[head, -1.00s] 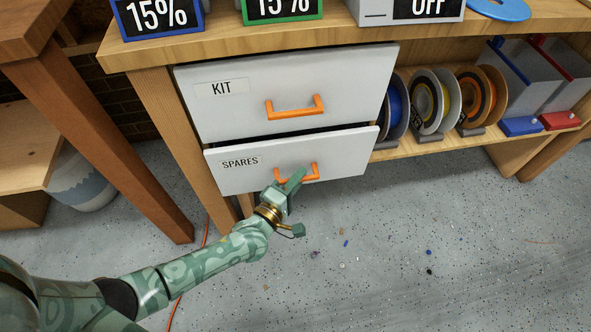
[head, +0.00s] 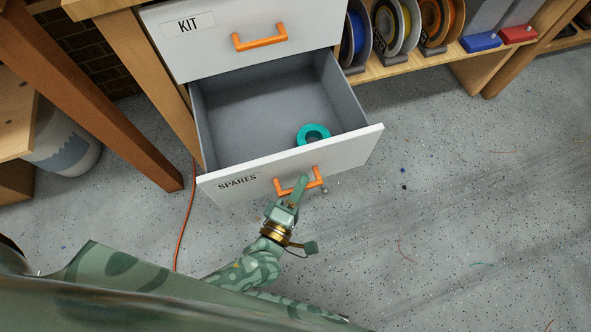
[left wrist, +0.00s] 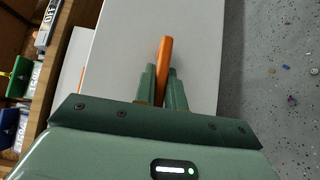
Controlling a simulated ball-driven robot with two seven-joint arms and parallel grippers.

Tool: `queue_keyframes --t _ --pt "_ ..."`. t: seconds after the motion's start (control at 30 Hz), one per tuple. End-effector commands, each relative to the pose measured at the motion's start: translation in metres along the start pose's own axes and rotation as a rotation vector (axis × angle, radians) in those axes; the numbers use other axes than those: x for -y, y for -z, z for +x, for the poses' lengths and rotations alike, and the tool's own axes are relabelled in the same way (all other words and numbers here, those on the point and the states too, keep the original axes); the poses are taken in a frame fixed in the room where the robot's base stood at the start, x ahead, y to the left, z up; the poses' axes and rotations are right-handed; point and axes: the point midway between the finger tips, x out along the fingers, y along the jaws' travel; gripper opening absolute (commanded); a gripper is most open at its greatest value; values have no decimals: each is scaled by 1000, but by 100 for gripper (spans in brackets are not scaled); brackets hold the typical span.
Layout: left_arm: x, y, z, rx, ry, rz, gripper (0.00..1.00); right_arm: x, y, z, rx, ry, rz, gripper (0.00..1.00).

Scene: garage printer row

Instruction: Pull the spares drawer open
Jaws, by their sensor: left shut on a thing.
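The spares drawer (head: 346,156) is pulled well out below the kit drawer, and its grey inside shows. A teal ring (head: 313,134) lies in it near the front. My left gripper (head: 297,188) is shut on the orange spares handle (head: 316,184) at the drawer's front. In the left wrist view the handle (left wrist: 165,58) stands between the two green fingers of my left gripper (left wrist: 163,85), against the pale drawer front (left wrist: 207,60). My right gripper is not in view.
The kit drawer (head: 218,50) above is shut, with its own orange handle (head: 260,38). Spools (head: 437,18) stand on a shelf at the right. A wooden table leg (head: 110,120) and an orange cable (head: 187,220) are at the left. The speckled floor (head: 470,200) at the right is mostly free.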

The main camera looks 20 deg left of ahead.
Motion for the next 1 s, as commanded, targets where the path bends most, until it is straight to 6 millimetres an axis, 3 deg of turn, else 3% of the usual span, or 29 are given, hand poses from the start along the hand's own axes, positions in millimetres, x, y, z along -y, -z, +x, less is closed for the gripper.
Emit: queue_keyframes --t 0.6,0.63,0.7,1.0 --pt "2 -7 -8 1 4 2 0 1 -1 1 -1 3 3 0" --pt "2 -7 -8 1 4 2 17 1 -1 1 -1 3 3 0" --pt "2 -7 -8 0 3 2 34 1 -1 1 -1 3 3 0" --pt "0 -7 -8 0 1 1 34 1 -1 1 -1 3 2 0"
